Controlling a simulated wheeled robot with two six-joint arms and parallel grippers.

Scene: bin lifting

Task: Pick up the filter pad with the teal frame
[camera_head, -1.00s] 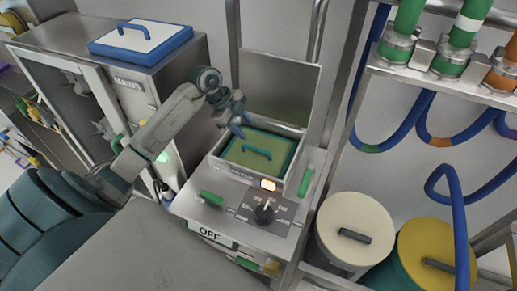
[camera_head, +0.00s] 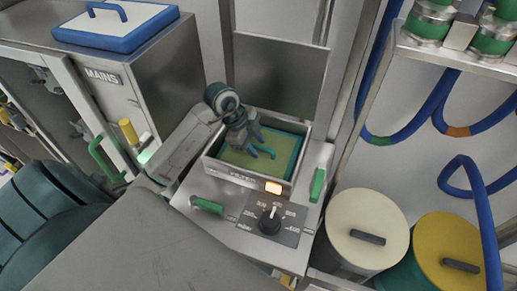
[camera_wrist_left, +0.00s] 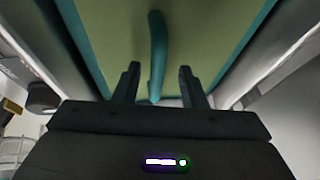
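The filter pad (camera_head: 240,159) with the teal frame lies in the open steel box of the machine, its pad surface green. It also fills the top of the left wrist view (camera_wrist_left: 110,35). Its teal handle (camera_head: 267,153) stands up from the middle; in the left wrist view the handle (camera_wrist_left: 158,45) runs between my fingers. My left gripper (camera_head: 262,152) is just at the handle, with a finger on each side. The fingers of the left gripper (camera_wrist_left: 160,84) are open, with gaps to the handle. My right gripper is not in view.
The steel box (camera_head: 222,171) has walls around the pad and a raised lid (camera_head: 280,75) behind it. A dial (camera_head: 269,220) and green handles are in front. A blue-framed white pad (camera_head: 118,24) lies on the cabinet at left. Two lidded drums, cream (camera_head: 362,215) and yellow (camera_head: 450,240), stand at right.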

